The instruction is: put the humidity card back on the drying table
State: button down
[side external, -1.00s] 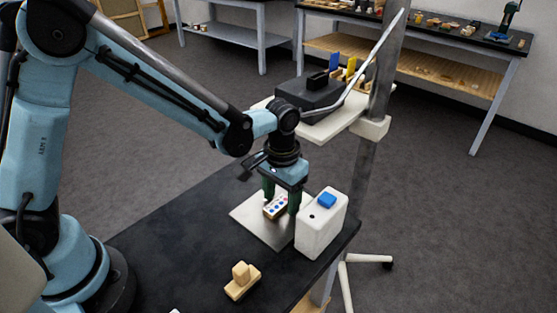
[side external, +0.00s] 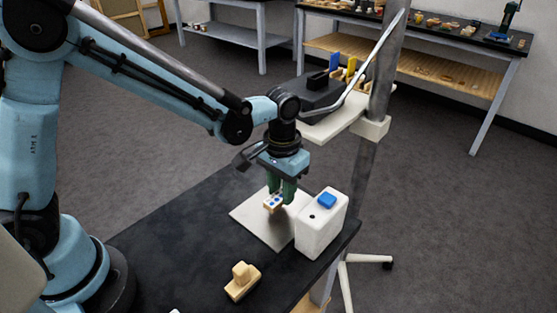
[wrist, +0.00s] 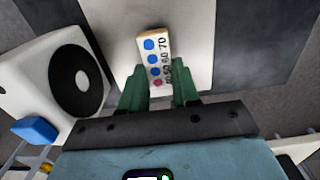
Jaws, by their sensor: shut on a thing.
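The humidity card (side external: 273,203) is a small pale strip with a row of coloured dots and printed numbers. In the wrist view the card (wrist: 153,58) points away from me, its near end between the green fingertips. My gripper (side external: 281,196) is shut on it, with the fingers pointing down over a pale square plate (side external: 262,231) on the black-topped table (side external: 185,245). In the wrist view my gripper (wrist: 160,88) has one finger on each side of the card. Whether the card touches the plate is hard to tell.
A white box (side external: 321,226) with a blue block (side external: 327,199) on top stands close to the right of my gripper. A wooden piece (side external: 242,281) lies at the table's front. A white shelf (side external: 340,124) on a metal post carries a dark case behind. The table's left is clear.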

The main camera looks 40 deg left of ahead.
notch_tip(320, 180, up, 7)
jog(key=shift+r, duration=0.15)
jog(key=s+d+r+n, duration=0.1)
jog(key=s+d+n, duration=0.1)
jog(key=s, duration=1)
jog(key=s+d+n, duration=0.2)
jog(key=s+d, duration=0.1)
jog(key=s, duration=1)
send_over(217, 248)
jog(key=shift+n, duration=0.3)
notch_tip(217, 248, down, 7)
jog(key=shift+r, duration=0.1)
jog(key=shift+f, duration=2.05)
jog(key=shift+f, duration=0.1)
jog(key=c, duration=0.8)
grip_release()
